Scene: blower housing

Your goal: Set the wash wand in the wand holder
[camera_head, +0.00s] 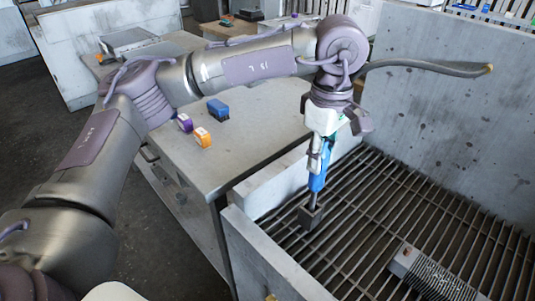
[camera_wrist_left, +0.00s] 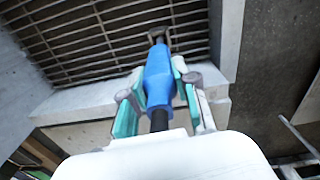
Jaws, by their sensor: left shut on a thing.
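The wash wand (camera_head: 318,178) has a blue body and a thin dark shaft. My left gripper (camera_head: 317,155) is shut around its blue body and holds it steeply, lower end down, over the grated basin. In the left wrist view the blue wand (camera_wrist_left: 160,78) lies between the teal-padded fingers of the left gripper (camera_wrist_left: 160,95). A dark block (camera_head: 311,214) shows at the wand's lower end; I cannot tell whether it is the wand's head or a separate holder. No wand holder is clearly recognizable. My right gripper is out of view.
The grate (camera_head: 375,225) fills a basin with grey walls (camera_head: 445,130). A finned grey block (camera_head: 428,272) lies on the grate. The bench (camera_head: 240,145) at left carries a blue block (camera_head: 218,109), a purple item (camera_head: 184,122) and an orange item (camera_head: 203,137).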

